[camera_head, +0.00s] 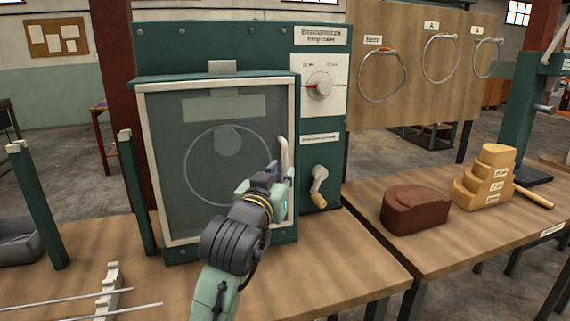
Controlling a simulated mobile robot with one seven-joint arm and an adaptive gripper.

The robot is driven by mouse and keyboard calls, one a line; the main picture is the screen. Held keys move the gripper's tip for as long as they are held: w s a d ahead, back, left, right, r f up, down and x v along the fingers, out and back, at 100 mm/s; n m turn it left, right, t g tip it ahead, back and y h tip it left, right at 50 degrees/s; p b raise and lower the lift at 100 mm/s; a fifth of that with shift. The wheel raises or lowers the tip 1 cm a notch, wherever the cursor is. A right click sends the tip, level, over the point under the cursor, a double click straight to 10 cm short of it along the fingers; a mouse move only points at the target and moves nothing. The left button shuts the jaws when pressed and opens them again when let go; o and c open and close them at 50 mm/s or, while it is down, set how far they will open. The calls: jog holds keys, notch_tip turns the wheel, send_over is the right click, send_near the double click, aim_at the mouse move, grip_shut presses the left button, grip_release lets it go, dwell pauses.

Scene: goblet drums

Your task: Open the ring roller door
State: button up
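The ring roller door (170,130) is a see-through panel in a pale frame on the front of a dark green machine. It appears closed against the housing. A ring shows through the panel. A pale upright handle (284,154) is on the door's right side. My gripper (272,172) is at the lower part of this handle, in front of the door's right edge. My wrist and the viewing angle hide the fingertips, so I cannot tell whether they touch the handle or how wide they are.
Right of the door are a dial (320,85) and a crank (318,187). Green posts (37,205) and a notched rack with rods (108,290) stand left. A brown block (415,208) and stepped wooden block (486,180) sit on the right bench. Bench room before the door is partly clear.

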aim_at(284, 169)
jog(key=shift+p+x, duration=0.35)
jog(key=shift+x, duration=1.6)
jog(key=shift+c, duration=0.5)
grip_shut()
